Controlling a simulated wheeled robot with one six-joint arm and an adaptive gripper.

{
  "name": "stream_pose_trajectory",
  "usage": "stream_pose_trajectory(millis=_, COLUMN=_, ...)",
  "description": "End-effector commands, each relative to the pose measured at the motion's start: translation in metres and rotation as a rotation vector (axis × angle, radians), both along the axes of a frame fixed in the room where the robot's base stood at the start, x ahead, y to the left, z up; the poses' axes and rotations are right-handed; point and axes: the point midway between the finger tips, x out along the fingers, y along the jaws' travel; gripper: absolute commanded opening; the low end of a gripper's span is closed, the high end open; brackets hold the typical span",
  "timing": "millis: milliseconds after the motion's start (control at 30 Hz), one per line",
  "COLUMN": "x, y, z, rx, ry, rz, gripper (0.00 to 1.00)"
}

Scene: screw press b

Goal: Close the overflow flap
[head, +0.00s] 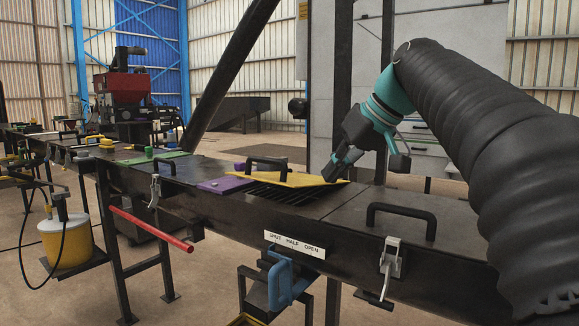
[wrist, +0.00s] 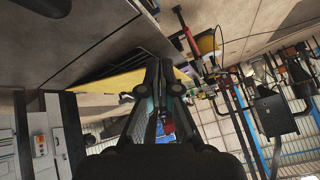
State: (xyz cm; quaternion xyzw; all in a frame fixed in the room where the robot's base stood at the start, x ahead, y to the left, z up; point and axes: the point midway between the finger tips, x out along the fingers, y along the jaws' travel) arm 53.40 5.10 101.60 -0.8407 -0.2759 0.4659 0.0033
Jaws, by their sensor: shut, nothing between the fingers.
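A yellow plate (head: 302,180), which looks like the overflow flap, stands slightly raised over a dark slatted opening (head: 275,194) in the long black trough. A black bar handle (head: 262,162) shows just behind its upper edge. In the wrist view the yellow plate (wrist: 103,83) runs behind my fingers. My gripper (head: 331,174) is shut and empty, its tips pointing down at the plate's right end. The tips (wrist: 166,64) show close together in the wrist view. I cannot tell whether they touch the plate. The plate's far side is hidden.
A purple plate (head: 225,184) lies left of the yellow one. A lid with a black handle (head: 402,212) covers the trough at right. A red lever (head: 150,229), a blue handle (head: 281,283) and a metal latch (head: 391,258) stick out in front. A red machine (head: 123,90) stands far left.

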Motion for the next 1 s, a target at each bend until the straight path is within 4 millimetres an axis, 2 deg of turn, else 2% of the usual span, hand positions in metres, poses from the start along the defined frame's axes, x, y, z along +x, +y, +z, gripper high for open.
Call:
stream_pose_trajectory(millis=33, x=0.014, y=-0.001, z=0.017, rx=0.011, ry=-0.017, rz=0.039, gripper=0.0)
stream_pose_trajectory(millis=200, x=0.042, y=0.0, z=0.054, rx=0.036, ry=-0.08, rz=0.19, gripper=0.0)
stream_pose_trajectory(millis=400, x=0.056, y=-0.002, z=0.076, rx=0.043, ry=-0.142, rz=0.321, gripper=0.0)
stream_pose_trajectory(millis=667, x=0.059, y=0.001, z=0.08, rx=0.044, ry=-0.167, rz=0.377, gripper=0.0)
stream_pose_trajectory(millis=867, x=0.064, y=0.013, z=0.067, rx=0.045, ry=-0.165, rz=0.377, gripper=0.0)
stream_pose_trajectory(millis=1000, x=0.071, y=0.028, z=0.051, rx=0.045, ry=-0.164, rz=0.377, gripper=0.0)
